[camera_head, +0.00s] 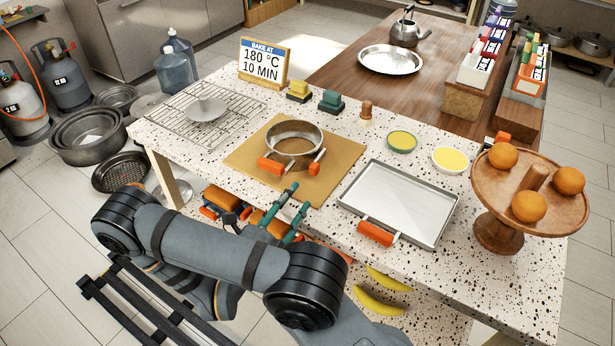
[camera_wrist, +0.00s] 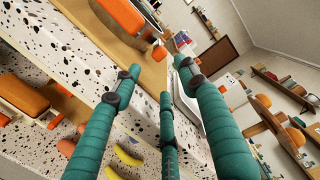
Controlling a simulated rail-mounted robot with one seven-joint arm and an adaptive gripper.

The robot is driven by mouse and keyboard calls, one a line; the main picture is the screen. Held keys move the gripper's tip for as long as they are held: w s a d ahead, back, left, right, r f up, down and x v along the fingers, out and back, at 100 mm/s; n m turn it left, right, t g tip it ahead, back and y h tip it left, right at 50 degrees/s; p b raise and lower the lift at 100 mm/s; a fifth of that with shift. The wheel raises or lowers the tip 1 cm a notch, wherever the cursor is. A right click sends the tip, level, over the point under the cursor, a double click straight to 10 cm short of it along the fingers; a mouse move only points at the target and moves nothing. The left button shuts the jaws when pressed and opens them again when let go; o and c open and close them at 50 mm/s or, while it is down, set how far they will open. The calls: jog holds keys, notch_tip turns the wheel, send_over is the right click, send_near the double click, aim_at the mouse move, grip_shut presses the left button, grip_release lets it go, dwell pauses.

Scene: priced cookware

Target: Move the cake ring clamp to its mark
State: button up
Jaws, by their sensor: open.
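A steel cake ring (camera_head: 294,129) stands on a tan board (camera_head: 341,167) on the speckled counter. Its clamp has a larger orange grip (camera_head: 271,167) at the front left and a smaller orange piece (camera_head: 316,168) at the front right. In the wrist view the large grip (camera_wrist: 122,16) is at the top and the small piece (camera_wrist: 158,53) is below it. I cannot make out the mark. The fingers spread in the wrist view (camera_wrist: 158,75).
A wooden stand (camera_head: 545,215) with oranges is farther right. Bananas (camera_head: 380,301) lie below the front edge.

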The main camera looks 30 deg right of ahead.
aim_at(312, 172)
jog(key=p+x, duration=0.2)
jog(key=x, duration=0.8)
jog(key=shift+d, duration=0.1)
jog(key=shift+c, duration=1.3)
jog(key=c, duration=0.7)
grip_shut()
